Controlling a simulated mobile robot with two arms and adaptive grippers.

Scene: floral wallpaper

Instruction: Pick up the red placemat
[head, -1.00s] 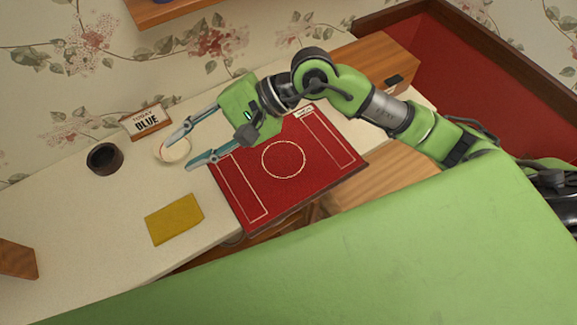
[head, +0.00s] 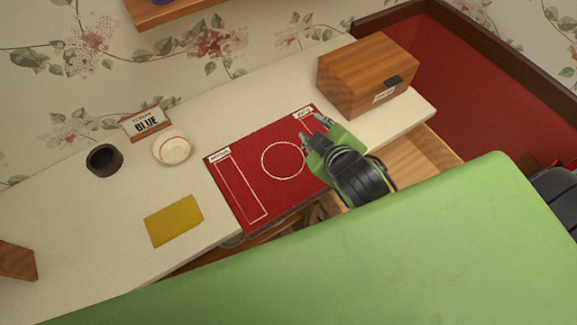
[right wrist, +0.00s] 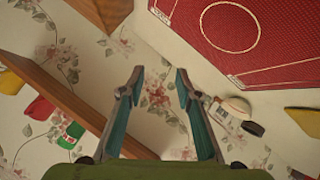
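The red placemat (head: 240,145) lies flat on the pale counter in the head view, with a cream circle, outlined strips and small white labels. Its front edge is at the counter's front edge. My right gripper (head: 314,130) is over the placemat's right end and hides part of it. In the right wrist view the placemat (right wrist: 190,15) is at the upper right, apart from the fingers. The right gripper's fingers (right wrist: 160,74) are spread with nothing between them. My left gripper is not in view.
A wooden box (head: 350,75) stands right of the placemat. A wooden drawer (head: 425,165) stands out below the counter's front right. A shelf (head: 170,10) is above.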

